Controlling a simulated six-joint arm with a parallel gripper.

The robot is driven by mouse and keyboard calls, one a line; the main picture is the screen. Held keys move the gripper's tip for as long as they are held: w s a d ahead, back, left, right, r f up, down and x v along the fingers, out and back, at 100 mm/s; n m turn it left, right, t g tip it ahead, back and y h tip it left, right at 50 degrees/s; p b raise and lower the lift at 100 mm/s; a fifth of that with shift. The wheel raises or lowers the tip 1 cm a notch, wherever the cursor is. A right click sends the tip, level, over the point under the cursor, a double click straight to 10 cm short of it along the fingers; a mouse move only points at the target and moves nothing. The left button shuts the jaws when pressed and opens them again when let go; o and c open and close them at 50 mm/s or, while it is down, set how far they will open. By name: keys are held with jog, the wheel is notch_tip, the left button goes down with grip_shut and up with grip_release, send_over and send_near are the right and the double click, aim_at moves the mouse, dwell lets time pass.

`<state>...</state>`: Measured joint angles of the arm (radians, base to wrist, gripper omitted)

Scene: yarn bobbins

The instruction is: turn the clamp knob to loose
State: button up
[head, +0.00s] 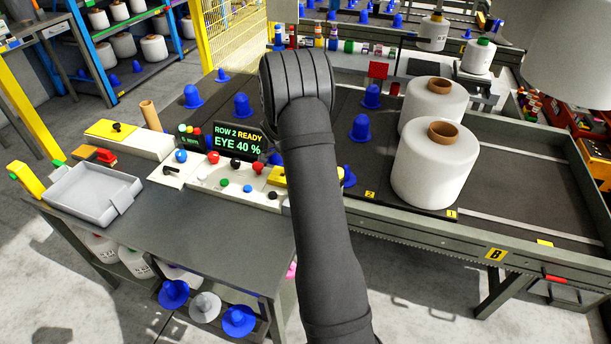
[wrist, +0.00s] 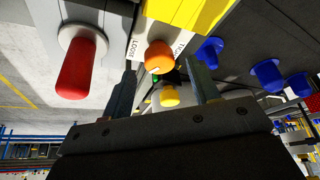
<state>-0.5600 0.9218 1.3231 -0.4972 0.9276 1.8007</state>
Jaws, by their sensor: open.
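The clamp knob (wrist: 158,56) is orange with a small pale mark, on a white plate in the wrist view. The plate carries the lettering LOOSE (wrist: 136,47) on the knob's left and a partly covered label (wrist: 180,42) on its right. My gripper (wrist: 160,66) is open, one finger to each side of the knob in the picture, with gaps visible. I cannot tell whether the fingertips reach its depth. In the head view my dark arm covers the gripper and the knob; a bit of yellow block (head: 277,177) shows beside the arm.
A red handle (wrist: 76,68) stands left of the fingers and a yellow knob (wrist: 169,97) shows between them. Blue cones (wrist: 267,74) are on the right. In the head view, a display (head: 239,140) reads "ROW 2 READY, EYE 40 %". White bobbins (head: 433,170) stand right of my arm.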

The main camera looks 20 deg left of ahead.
jog(key=v, duration=1.5)
jog(key=shift+r, duration=0.25)
jog(key=x, duration=1.7)
jog(key=shift+f, duration=0.3)
